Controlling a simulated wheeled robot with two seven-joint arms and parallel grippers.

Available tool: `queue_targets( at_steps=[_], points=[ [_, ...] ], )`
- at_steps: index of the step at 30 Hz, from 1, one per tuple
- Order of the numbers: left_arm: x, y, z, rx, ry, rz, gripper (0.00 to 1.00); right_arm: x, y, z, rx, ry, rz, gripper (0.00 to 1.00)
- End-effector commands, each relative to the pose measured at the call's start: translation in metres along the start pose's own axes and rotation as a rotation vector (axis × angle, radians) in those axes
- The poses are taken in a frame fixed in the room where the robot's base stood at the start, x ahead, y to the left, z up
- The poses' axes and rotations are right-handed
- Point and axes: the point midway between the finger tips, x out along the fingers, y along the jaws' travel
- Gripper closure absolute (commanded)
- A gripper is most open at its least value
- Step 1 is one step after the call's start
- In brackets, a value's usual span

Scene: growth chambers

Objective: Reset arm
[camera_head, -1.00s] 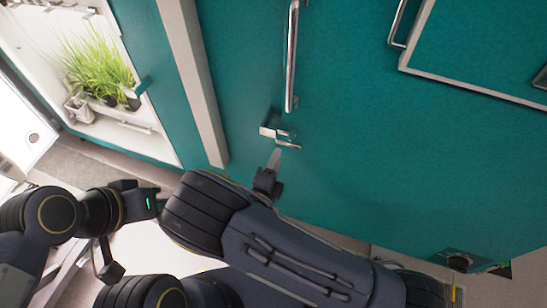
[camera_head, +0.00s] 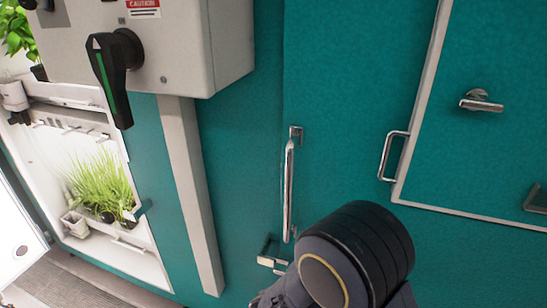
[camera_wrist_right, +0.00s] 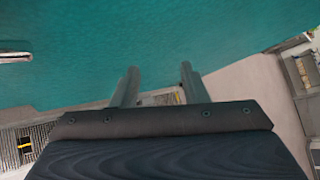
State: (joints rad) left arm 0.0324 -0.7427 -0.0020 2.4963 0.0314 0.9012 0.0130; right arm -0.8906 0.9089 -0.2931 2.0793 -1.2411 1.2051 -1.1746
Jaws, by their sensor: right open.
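My right arm shows at the bottom right of the head view, with a dark rounded joint in front of the teal door; its gripper is out of that view. In the right wrist view my right gripper (camera_wrist_right: 158,84) is open, its two fingers apart with nothing between them. The fingers point toward the base of the teal wall (camera_wrist_right: 150,45) and the pale floor (camera_wrist_right: 245,95). My left gripper is not in view.
The teal door carries a long vertical handle (camera_head: 289,185) and a latch (camera_head: 270,258) below it. A control box (camera_head: 190,45) with a black rotary switch (camera_head: 113,65) is at upper left. A lit chamber holds green grass (camera_head: 103,187). A framed panel with a small handle (camera_head: 388,156) is at right.

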Motion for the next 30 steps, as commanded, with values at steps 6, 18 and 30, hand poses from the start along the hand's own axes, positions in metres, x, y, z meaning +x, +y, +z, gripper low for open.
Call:
queue_targets(
  at_steps=[6,18,30],
  points=[
    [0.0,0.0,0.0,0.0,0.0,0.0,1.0,0.006,-0.078,-0.032,0.711,0.517,-0.033,0.6],
    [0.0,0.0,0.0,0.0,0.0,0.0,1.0,-0.049,-0.161,-0.064,1.987,1.31,-0.297,0.6],
    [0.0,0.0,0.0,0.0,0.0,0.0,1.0,-0.091,-0.194,-0.052,-2.469,-1.62,0.457,0.6]
  ],
)
